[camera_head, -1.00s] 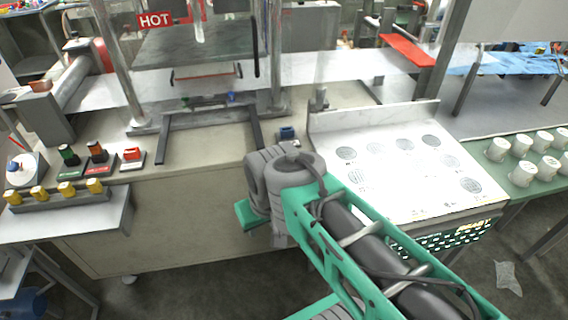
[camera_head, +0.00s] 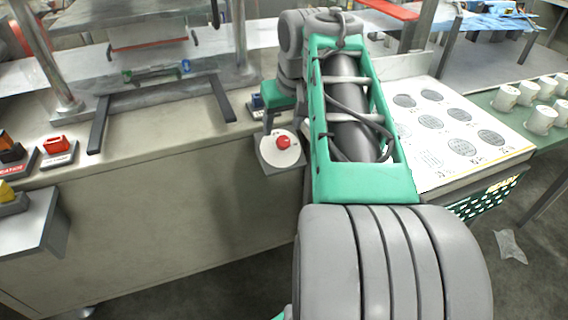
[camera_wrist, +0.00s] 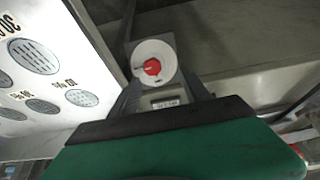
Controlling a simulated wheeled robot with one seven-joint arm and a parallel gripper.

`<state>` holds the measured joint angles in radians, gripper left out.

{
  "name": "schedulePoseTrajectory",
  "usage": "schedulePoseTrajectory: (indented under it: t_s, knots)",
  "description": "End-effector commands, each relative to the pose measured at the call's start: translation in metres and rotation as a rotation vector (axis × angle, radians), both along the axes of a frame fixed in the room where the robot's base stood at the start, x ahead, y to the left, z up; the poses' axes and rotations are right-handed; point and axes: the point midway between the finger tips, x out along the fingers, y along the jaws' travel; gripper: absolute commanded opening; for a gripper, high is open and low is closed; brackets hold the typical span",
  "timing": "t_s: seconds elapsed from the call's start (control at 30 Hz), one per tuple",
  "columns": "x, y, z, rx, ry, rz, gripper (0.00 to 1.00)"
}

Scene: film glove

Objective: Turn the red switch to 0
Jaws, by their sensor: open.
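The red switch is a round red knob (camera_head: 283,142) on a white dial on a grey mount at the front of the workbench. It also shows in the wrist view, where the red knob (camera_wrist: 152,67) sits in the middle of the white dial (camera_wrist: 140,52). My gripper (camera_head: 270,122) is above and just behind the knob in the head view, pointing down, partly hidden by my arm. In the wrist view my gripper (camera_wrist: 165,92) is open, with grey fingers near the dial's lower edge and nothing between them. The knob's exact setting is too small to read.
A red rocker switch (camera_head: 56,144) stands on the bench at the left. A white sloped panel with round grilles (camera_head: 462,146) lies right of my arm, with white cups (camera_head: 541,119) beyond it. A metal press frame (camera_head: 160,88) stands behind.

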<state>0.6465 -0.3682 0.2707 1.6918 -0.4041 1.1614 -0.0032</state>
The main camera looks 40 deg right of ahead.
Motion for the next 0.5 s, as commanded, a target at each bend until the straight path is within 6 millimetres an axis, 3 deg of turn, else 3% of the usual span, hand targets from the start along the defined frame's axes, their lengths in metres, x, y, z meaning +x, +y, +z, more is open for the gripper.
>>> schedulePoseTrajectory:
  t_s: [0.03, 0.17, 0.5]
  knots:
    - [-0.001, -0.010, -0.007, -0.005, -0.002, -0.010, 0.55]
    - [0.000, -0.017, -0.011, -0.009, -0.001, -0.014, 0.55]
    - [0.023, -0.021, -0.066, -0.008, 0.000, -0.014, 0.55]
